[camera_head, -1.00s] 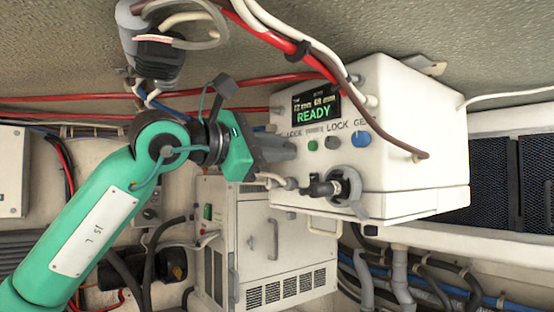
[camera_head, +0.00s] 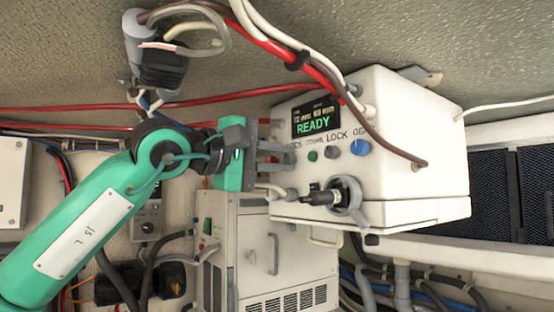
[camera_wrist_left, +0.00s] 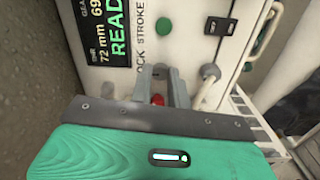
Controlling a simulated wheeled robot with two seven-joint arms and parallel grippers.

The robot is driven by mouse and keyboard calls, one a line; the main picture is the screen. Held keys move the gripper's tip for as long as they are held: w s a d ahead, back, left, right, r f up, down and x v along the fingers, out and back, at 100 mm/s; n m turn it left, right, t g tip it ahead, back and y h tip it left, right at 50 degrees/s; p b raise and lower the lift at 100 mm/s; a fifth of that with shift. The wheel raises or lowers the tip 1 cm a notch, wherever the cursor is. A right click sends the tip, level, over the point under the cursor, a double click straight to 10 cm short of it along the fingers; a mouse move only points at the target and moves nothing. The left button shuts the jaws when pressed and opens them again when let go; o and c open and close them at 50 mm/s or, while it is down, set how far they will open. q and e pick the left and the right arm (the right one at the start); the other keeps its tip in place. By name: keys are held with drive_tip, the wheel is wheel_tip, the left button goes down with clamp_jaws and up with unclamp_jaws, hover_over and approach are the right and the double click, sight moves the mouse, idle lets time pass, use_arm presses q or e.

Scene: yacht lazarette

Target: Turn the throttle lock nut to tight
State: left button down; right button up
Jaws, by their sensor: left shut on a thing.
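The white control box (camera_head: 390,120) with a lit READY display (camera_head: 316,115) fills the right middle of the head view. My left gripper (camera_head: 284,158) reaches in from the left, with its fingers at the left LOCK label on the panel. It is shut on the throttle lock nut, which the fingers mostly hide. In the left wrist view the fingertips (camera_wrist_left: 161,76) are against the panel, below the green stroke knob (camera_wrist_left: 163,24). A red knob (camera_wrist_left: 157,99) shows between the fingers. No tight mark is readable. My right gripper is not in view.
A second grey nut (camera_head: 331,152) and a blue knob (camera_head: 359,147) are on the panel to the right of the green knob (camera_head: 312,155). A black connector (camera_head: 322,197) sticks out below. Red and white cables cross above the box. A vented cabinet (camera_head: 285,260) stands below.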

use_arm(q)
drive_tip(key=shift+m, duration=0.4)
drive_tip(key=c, duration=1.3)
unclamp_jaws()
drive_tip(key=b+v, duration=0.4)
drive_tip(key=v, duration=0.9)
drive_tip(key=shift+s+a+b, duration=0.25)
drive_tip(key=shift+a+b, duration=0.1)
